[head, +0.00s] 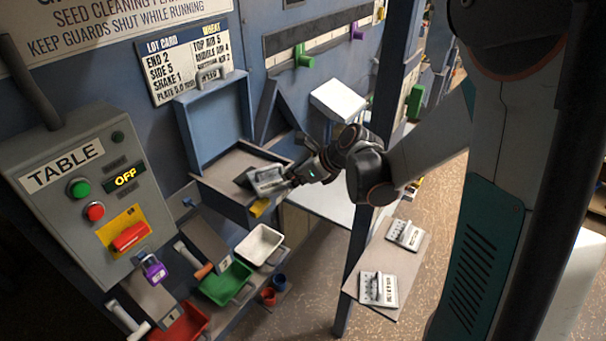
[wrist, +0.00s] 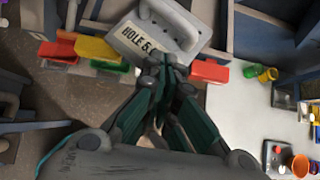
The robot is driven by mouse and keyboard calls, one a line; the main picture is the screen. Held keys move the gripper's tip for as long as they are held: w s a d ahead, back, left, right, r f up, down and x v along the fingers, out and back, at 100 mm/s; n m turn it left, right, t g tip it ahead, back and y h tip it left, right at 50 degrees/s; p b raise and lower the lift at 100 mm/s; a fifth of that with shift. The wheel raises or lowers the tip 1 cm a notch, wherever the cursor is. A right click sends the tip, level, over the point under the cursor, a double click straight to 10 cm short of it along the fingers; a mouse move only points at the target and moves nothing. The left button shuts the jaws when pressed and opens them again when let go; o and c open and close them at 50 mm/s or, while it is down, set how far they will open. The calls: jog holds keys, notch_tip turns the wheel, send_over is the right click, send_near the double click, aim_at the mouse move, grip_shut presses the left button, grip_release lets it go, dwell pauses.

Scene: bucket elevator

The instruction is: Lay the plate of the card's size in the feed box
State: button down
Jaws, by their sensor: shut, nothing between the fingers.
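The feed box (head: 214,193) stands open with its lid raised at the back. A light grey plate (head: 265,182) with a handle is at the box's front right part; whether it lies flat or rests on the rim I cannot tell. In the wrist view this plate (wrist: 128,42) reads "HOLE 5." with the last digit partly hidden. My gripper (head: 291,180) is shut and empty at the plate's near edge; its fingertips (wrist: 168,64) overlap that edge in the wrist view.
A control box (head: 75,190) showing OFF stands at left. White (head: 260,245), green (head: 225,283) and red (head: 180,325) trays sit below the feed box.

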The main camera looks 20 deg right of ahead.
aim_at(272, 178)
jog(key=shift+w+a+r, duration=0.1)
jog(key=shift+w+a, duration=0.45)
jog(key=shift+w, duration=0.2)
jog(key=shift+w+a, duration=0.5)
jog(key=shift+w, duration=0.2)
jog(key=w+a, duration=0.1)
jog(key=w, duration=0.1)
jog(key=w+a+b, duration=0.1)
jog(key=w+a, duration=0.1)
jog(key=w+a+b, duration=0.1)
jog(key=w, duration=0.1)
jog(key=shift+w+a, duration=0.35)
jog(key=shift+a, duration=0.05)
